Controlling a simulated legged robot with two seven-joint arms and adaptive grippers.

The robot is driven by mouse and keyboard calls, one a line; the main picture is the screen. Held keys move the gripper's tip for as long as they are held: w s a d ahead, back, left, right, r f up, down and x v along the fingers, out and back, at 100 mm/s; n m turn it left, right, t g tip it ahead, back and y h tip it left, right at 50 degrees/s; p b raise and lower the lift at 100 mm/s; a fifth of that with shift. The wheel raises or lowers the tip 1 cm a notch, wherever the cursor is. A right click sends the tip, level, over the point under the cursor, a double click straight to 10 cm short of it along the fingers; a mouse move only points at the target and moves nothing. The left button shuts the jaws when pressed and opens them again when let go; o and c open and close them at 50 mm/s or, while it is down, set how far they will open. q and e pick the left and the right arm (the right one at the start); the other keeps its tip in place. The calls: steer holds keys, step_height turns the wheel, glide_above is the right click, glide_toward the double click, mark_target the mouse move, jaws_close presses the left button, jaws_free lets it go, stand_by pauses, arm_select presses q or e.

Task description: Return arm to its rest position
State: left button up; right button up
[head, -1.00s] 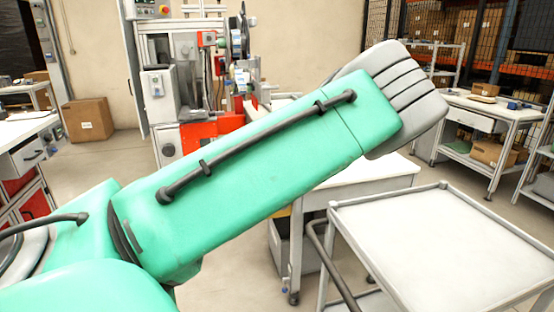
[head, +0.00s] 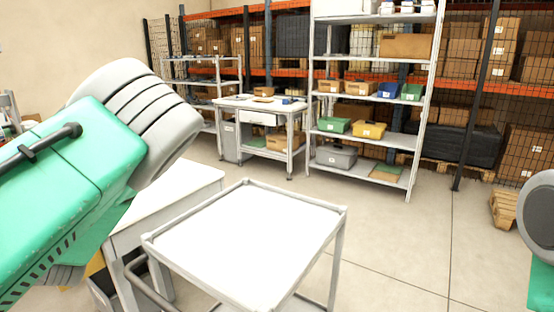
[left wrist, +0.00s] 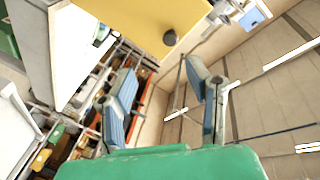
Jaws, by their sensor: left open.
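My left arm reaches in from the left of the head view, a green link with a ribbed grey joint. The gripper on it is out of that frame. In the left wrist view my left gripper (left wrist: 160,80) is open, its two blue-padded fingers wide apart with nothing between them. A grey and green part at the right edge of the head view looks like my right arm; its gripper is not visible. I cannot make out a tape reel in these views.
A white-topped cart (head: 250,235) stands in front, its top empty. A white table (head: 165,200) is partly behind my left arm. A workbench (head: 262,105) and a shelving rack (head: 425,110) with bins stand further back. Open floor lies to the right.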

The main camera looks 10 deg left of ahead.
arm_select(q)
steer(key=s+d+f+m+g+h, duration=0.1)
steer(key=s+d+f+g+h, duration=0.3)
steer(key=f, duration=0.7)
steer(key=s+d+f+g+h, duration=0.1)
steer(key=s+d+f+h, duration=0.1)
steer(key=s+d+f, duration=0.65)
steer(key=s+d+f+g+h, duration=0.2)
steer(key=s+d+f+h, duration=0.2)
steer(key=s+d+f, duration=0.2)
steer(key=s+d+f+m+g+h, duration=0.1)
steer(key=s+d+f+g+h, duration=0.2)
steer(key=s+d+f, duration=0.3)
steer(key=s+d, duration=0.4)
steer(key=d, duration=0.2)
steer(key=shift+d+m+h, duration=0.3)
steer(key=shift+h, duration=0.1)
steer(key=shift+f, duration=0.1)
steer(key=shift+c, duration=1.2)
steer(key=shift+a, duration=0.15)
